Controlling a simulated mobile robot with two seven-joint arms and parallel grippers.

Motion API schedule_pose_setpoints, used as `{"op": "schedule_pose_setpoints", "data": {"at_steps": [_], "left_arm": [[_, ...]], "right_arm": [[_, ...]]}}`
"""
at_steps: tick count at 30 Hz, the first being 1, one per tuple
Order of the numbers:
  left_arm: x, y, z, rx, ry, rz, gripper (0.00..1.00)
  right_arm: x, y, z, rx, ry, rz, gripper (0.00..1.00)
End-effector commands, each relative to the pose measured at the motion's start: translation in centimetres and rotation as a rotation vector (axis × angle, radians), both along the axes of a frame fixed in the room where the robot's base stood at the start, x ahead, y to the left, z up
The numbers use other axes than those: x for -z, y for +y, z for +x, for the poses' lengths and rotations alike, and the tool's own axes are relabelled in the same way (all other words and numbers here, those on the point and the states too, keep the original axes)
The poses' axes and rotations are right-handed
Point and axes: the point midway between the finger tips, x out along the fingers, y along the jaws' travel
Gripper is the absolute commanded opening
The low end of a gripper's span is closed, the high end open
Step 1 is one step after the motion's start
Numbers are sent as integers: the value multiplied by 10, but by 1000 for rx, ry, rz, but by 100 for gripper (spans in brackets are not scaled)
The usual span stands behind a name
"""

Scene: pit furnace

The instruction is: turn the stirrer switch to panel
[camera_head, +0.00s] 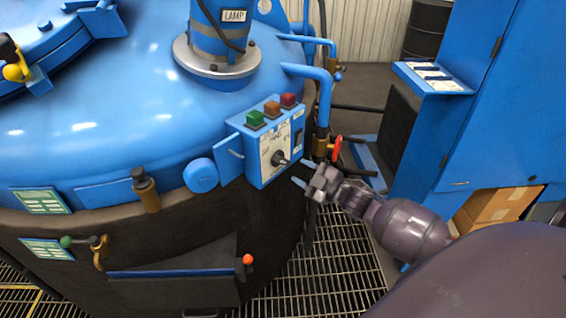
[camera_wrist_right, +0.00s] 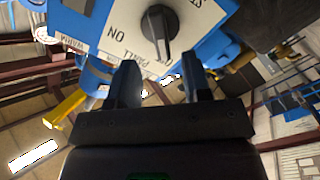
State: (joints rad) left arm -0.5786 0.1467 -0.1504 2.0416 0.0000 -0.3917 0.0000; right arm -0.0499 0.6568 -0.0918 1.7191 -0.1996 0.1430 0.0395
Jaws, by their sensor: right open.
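The stirrer switch is a dark rotary knob (camera_head: 279,158) on the white label plate of a blue control box (camera_head: 262,172) fixed to the side of the blue vessel. In the right wrist view the knob (camera_wrist_right: 159,30) shows large at the top centre, its pointer ridge nearly in line with the picture's vertical. Lettering "ON" and partly hidden words surround it. My right gripper (camera_head: 303,183) is just below and right of the knob, apart from it. In the wrist view its two fingers (camera_wrist_right: 158,85) are spread with nothing between them. My left gripper is not in view.
Green, orange and red buttons (camera_head: 272,109) top the control box. A red-handled valve (camera_head: 336,148) and blue pipes (camera_head: 322,95) stand close to its right. A blue cabinet (camera_head: 490,110) is further right. Grating floor (camera_head: 340,265) lies below.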

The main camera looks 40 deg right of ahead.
Motion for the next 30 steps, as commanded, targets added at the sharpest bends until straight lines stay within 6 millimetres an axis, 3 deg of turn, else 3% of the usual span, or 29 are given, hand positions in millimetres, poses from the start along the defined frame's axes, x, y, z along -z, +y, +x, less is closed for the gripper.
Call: {"op": "schedule_pose_setpoints", "data": {"at_steps": [6, 12, 26, 30], "left_arm": [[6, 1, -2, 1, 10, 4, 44], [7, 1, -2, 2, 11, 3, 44], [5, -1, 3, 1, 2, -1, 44], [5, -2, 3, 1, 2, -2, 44]], "right_arm": [[1, 9, 35, 1, 1, 0, 45], [1, 16, 58, 0, 0, 1, 45], [1, 18, 69, 1, 2, 1, 45], [1, 18, 69, 1, 2, 1, 28]]}}
